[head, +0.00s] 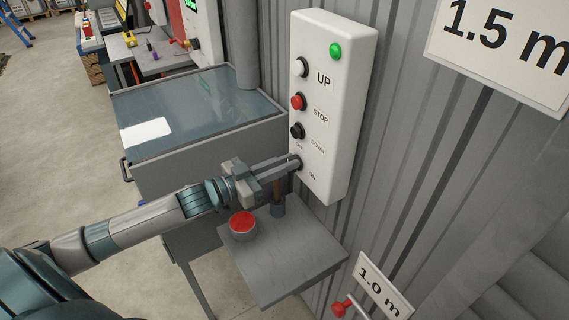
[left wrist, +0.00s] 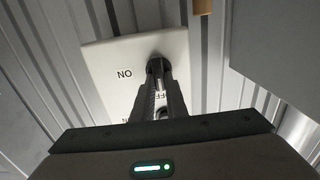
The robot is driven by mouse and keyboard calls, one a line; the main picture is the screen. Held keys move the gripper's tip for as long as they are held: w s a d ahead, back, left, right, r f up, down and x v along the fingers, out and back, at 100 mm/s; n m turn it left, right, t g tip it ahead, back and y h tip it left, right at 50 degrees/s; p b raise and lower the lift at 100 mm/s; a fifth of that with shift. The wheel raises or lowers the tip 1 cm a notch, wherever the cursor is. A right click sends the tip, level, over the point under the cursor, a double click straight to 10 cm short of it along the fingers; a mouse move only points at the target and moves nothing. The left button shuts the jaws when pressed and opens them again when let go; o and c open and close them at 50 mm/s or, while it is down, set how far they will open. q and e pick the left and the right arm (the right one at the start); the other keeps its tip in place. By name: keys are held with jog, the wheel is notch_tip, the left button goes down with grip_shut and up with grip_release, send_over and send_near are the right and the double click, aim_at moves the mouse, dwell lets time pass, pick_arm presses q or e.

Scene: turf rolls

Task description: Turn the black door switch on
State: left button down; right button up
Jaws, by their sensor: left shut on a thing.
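A white control box (head: 345,110) is mounted on the corrugated metal wall. The black door switch (head: 297,165) is its lowest control, between an OFF label and an ON label. My left gripper (head: 291,161) reaches in from the left and is shut on the black switch. In the left wrist view the fingers (left wrist: 158,68) close at the dark switch knob, beside the word ON on the white plate (left wrist: 110,62). The fingers hide much of the knob, so its exact turn is hard to tell. My right gripper is not in view.
Above the switch are a black DOWN button (head: 297,131), a red STOP button (head: 298,101), a white UP button (head: 302,67) and a lit green lamp (head: 336,51). Below the arm, a small grey shelf (head: 290,262) holds a red-topped round can (head: 242,223). A grey cabinet (head: 215,150) stands behind.

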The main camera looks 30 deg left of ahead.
pick_arm(q)
jog(key=shift+m, duration=0.6)
jog(key=m, duration=0.8)
jog(key=d+f+m+b, duration=0.1)
jog(key=m, duration=0.3)
jog(key=shift+s+m, duration=0.3)
jog(key=m, duration=0.4)
jog(key=shift+f+b, duration=0.2)
jog(key=shift+b, duration=0.2)
jog(key=c, duration=1.8)
grip_release()
jog(key=shift+d, duration=0.1)
jog(key=shift+o, duration=0.2)
jog(key=shift+s, duration=0.1)
